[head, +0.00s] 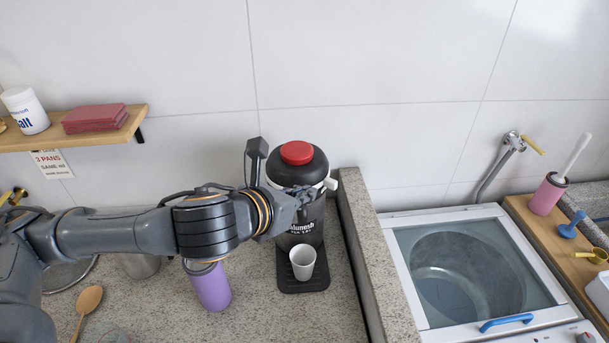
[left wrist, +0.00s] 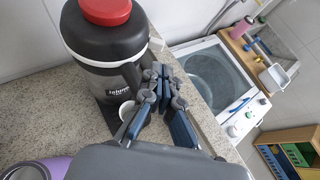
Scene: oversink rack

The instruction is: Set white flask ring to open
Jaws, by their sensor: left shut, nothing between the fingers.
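The black flask (head: 293,170) with a red top (head: 297,153) stands upright on a dark base against the wall. Its white ring (head: 330,184) runs around the upper body, with a white tab on the right. In the left wrist view the white ring (left wrist: 98,63) shows as a pale band below the black lid. My left gripper (head: 309,192) is in front of the flask's upper body, close to the ring; I cannot tell if it touches. In the left wrist view its fingers (left wrist: 161,73) are shut and empty, at the flask's right side. My right gripper is not in view.
A white cup (head: 302,264) stands on the flask's base. A purple bottle (head: 210,288) is below my left arm. A stone ledge (head: 377,260) rises right of the flask, beside a washing machine (head: 510,237). A wooden shelf (head: 85,132) hangs at left.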

